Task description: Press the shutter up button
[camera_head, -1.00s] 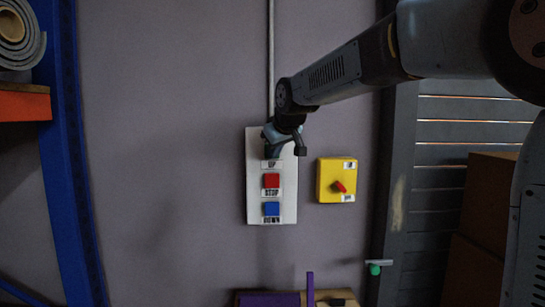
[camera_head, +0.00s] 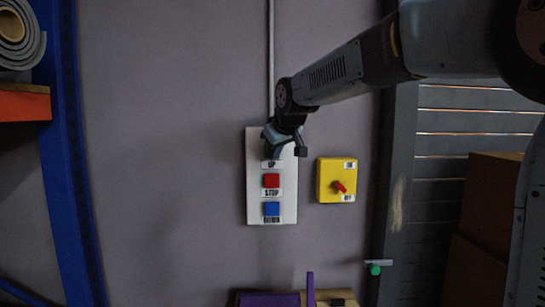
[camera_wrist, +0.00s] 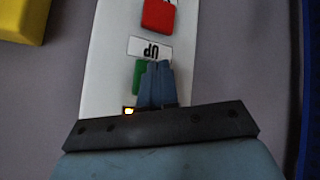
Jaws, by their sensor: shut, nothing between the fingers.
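The white control panel (camera_head: 288,200) hangs on the wall, with a red STOP button (camera_head: 271,181) and a blue DOWN button (camera_head: 271,209) below the UP label (camera_head: 271,164). The green UP button (camera_wrist: 139,76) shows in the wrist view, partly hidden behind my fingers. In the head view my gripper (camera_head: 273,147) covers most of the panel's top. I cannot tell whether the fingertips touch the button.
A yellow box with a red rotary switch (camera_head: 338,186) is mounted right of the panel. A grey conduit (camera_head: 271,50) runs up the wall above. A slatted grey shutter (camera_head: 450,140) and brown boxes stand at the right, a blue rack post (camera_head: 68,150) at the left.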

